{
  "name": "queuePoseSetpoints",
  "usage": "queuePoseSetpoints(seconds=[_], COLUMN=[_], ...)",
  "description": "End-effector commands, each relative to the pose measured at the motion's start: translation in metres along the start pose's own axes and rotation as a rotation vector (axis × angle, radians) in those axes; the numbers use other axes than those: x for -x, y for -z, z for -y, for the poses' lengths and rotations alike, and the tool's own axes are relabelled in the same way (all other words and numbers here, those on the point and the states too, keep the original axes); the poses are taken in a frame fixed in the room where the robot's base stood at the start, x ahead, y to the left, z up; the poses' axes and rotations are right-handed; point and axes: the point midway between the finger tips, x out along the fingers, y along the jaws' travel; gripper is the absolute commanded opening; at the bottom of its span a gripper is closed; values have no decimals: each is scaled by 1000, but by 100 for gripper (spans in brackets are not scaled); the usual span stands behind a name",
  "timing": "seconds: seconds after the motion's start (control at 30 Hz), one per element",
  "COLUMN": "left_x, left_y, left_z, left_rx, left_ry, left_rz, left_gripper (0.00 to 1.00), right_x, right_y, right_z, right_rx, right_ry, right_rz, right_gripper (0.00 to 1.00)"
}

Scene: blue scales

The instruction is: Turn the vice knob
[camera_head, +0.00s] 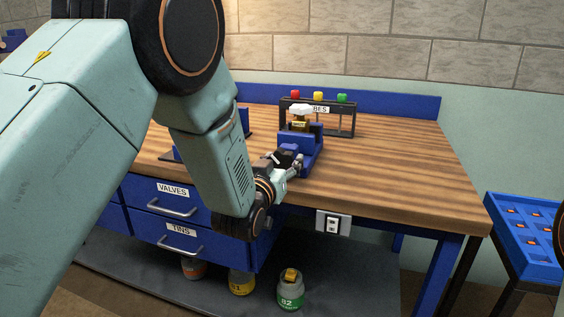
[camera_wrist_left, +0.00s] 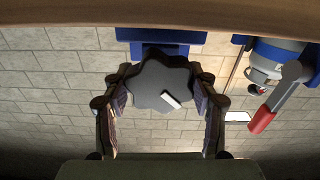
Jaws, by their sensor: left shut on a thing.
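The vice (camera_head: 313,152) is blue and stands at the front edge of the wooden workbench. A small gold piece (camera_head: 300,125) with a label and a white top sits in it. The vice knob (camera_wrist_left: 160,82) is dark and lobed, with a white mark pointing down and right in the left wrist view. In the head view the knob (camera_head: 284,157) is small and partly covered by my gripper. My left gripper (camera_head: 286,166) is shut on the knob, with one finger on each side of it in the left wrist view (camera_wrist_left: 160,108). My right gripper is out of view.
A dark rack (camera_head: 348,118) with red, yellow and green tops stands behind the vice. Drawers labelled VALVES and TINS (camera_head: 180,248) are below the bench, with a socket (camera_head: 333,222) on its front. A blue tray (camera_head: 527,232) stands at right. The bench's right side is clear.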

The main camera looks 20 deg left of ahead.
Motion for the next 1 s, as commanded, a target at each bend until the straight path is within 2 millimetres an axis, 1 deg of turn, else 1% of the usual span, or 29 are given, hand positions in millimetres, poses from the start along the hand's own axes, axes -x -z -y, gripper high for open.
queuePoseSetpoints(seconds=[0.03,0.2,0.27,0.47,0.67,0.87,1.0], left_x=[0,0,0,0,0,0,0], left_y=[0,1,1,1,1,1,1], left_z=[0,0,0,0,0,-1,-1], left_rx=[0,-1,-1,-16,-97,-252,-385], left_ry=[-1,-1,-1,-1,-1,-1,-1], left_rz=[-2,-2,-2,-2,-1,-1,-2], left_gripper=[45,31,27,27,27,27,27], right_x=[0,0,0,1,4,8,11], right_y=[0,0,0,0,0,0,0], right_z=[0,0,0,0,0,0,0], right_rx=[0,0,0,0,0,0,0], right_ry=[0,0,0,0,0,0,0], right_rz=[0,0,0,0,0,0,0], right_gripper=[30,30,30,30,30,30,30])
